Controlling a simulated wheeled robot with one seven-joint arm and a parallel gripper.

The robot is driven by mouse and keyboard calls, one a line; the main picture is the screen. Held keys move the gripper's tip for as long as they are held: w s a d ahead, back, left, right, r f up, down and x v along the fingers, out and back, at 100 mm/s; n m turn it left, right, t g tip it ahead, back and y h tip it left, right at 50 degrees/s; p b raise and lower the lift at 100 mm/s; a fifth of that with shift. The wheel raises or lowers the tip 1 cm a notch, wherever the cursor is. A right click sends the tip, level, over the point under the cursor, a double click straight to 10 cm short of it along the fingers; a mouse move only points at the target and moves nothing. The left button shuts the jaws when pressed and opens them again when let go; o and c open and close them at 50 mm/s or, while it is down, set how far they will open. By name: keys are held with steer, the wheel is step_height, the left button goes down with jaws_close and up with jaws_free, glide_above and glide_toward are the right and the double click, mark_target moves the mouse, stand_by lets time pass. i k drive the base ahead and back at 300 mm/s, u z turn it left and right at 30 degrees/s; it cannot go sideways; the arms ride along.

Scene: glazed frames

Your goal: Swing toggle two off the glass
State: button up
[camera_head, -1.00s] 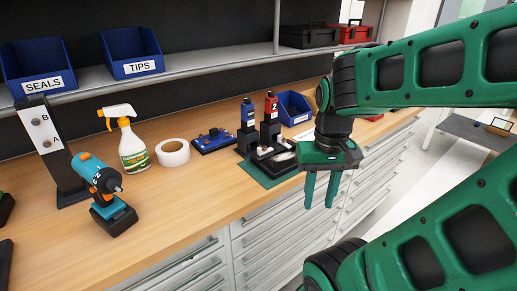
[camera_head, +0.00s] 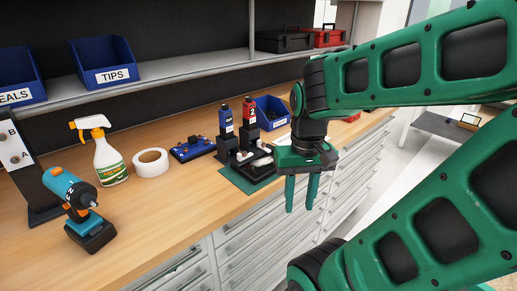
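A red toggle marked 2 (camera_head: 249,115) stands upright on a dark base at the back of the bench. A blue toggle (camera_head: 226,121) stands upright just left of it. Both stand on a green mat (camera_head: 238,181). A pale, partly see-through piece (camera_head: 262,162) lies low in front of the toggles; I cannot make out whether it is the glass. My gripper (camera_head: 302,209) points down in front of the bench's edge, right of the mat. Its two green fingers are apart with nothing between them.
A blue board with small parts (camera_head: 193,148), tape roll (camera_head: 151,162), spray bottle (camera_head: 107,158) and drill (camera_head: 76,206) stand left. A blue bin (camera_head: 272,109) is behind the toggles. A shelf with bins (camera_head: 101,65) overhangs the bench.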

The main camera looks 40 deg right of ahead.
mark_target(260, 141)
steer(key=u, duration=0.05)
steer(key=k, duration=0.5)
steer(key=u, duration=1.35)
steer(key=i, duration=0.85)
steer(key=z, duration=1.5)
